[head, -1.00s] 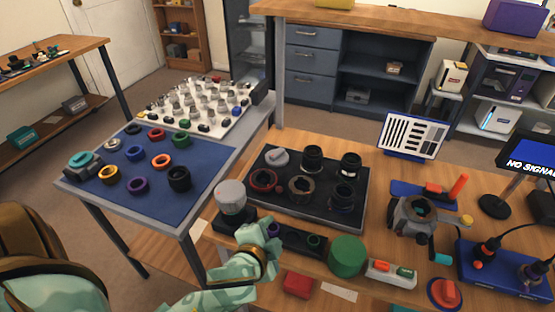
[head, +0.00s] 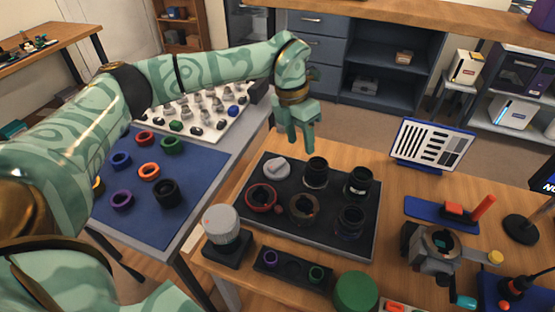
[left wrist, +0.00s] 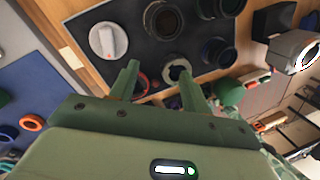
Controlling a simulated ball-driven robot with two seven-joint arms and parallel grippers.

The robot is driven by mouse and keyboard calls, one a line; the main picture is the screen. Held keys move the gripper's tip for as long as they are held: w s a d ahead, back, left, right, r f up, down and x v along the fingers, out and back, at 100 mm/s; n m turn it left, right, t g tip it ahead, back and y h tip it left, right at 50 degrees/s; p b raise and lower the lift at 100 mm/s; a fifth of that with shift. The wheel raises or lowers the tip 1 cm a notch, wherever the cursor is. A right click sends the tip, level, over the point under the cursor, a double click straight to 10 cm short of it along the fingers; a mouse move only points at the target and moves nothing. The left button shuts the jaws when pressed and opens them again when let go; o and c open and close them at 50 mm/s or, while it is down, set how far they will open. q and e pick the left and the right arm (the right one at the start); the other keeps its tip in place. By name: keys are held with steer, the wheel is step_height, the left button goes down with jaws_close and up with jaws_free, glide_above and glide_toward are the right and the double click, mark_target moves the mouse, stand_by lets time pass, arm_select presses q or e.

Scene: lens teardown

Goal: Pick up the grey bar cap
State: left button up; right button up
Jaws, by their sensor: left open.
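The grey bar cap (head: 277,168), a round light-grey disc with a raised bar across it, lies at the back left corner of the black tray (head: 243,213). The cap also shows in the left wrist view (left wrist: 108,40), ahead and to the left of the fingers. My left gripper (head: 298,141) is open and empty, pointing down above the tray's back edge, above the cap and a little to its right in the head view. Its two fingers show apart in the left wrist view (left wrist: 157,75). My right gripper is not in view.
The tray also holds a red-rimmed ring (head: 261,198) and several dark lens parts. A grey cylinder on a black stand (head: 221,224) stands in front of the tray. A blue mat with coloured rings (head: 190,200) lies on the left table. A slotted panel (head: 431,143) stands at the right.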

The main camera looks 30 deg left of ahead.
arm_select(q)
steer(key=a+r+n+y, duration=0.2)
steer(key=a, duration=0.6)
steer(key=b, duration=0.3)
glide_above(277, 163)
steer(key=f, duration=0.8)
steer(key=shift+s+f, duration=0.4)
steer(key=shift+f+b, duration=0.3)
steer(key=shift+f, duration=0.2)
steer(key=f+b, duration=0.1)
steer(key=f, duration=0.1)
steer(key=w+f+b, duration=0.1)
steer(key=f, duration=0.1)
steer(key=shift+f, duration=0.65)
steer(key=shift+s+r, duration=0.1)
steer(key=shift+r, duration=0.05)
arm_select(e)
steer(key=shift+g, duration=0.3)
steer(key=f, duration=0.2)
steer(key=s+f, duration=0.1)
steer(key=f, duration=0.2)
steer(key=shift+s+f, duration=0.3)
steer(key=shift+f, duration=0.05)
arm_select(q)
jaws_close()
